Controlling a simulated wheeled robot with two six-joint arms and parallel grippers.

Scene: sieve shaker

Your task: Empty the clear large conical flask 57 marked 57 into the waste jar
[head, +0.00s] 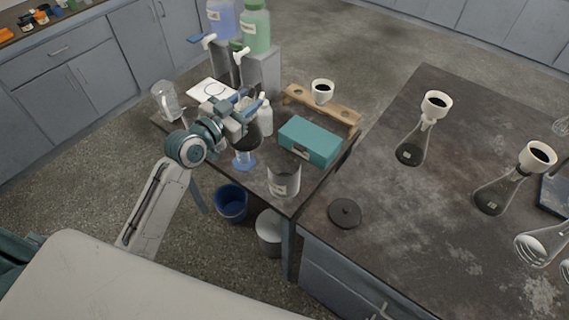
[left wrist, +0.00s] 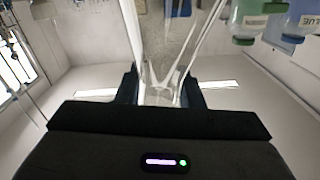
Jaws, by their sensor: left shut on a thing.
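My left gripper (head: 243,112) is shut on the neck of a clear conical flask, above the small dark table. In the left wrist view the flask (left wrist: 166,45) stands between the fingers (left wrist: 160,95), its glass spreading away from the neck. That view is upside down. No 57 marking is readable, and I cannot tell how far the flask tilts or what it holds. A clear open jar (head: 284,180) with a pale label stands at the table's front corner. Another clear labelled vessel (head: 166,101) stands at the left edge. I cannot read which is the waste jar. My right gripper is out of view.
A teal box (head: 310,142), a white bottle (head: 265,117) and a wooden rack (head: 337,112) crowd the table. Blue and green carboys (head: 256,30) stand behind. A blue bucket (head: 231,203) is below. The right bench holds funnel-topped flasks (head: 412,150) and a black lid (head: 345,212).

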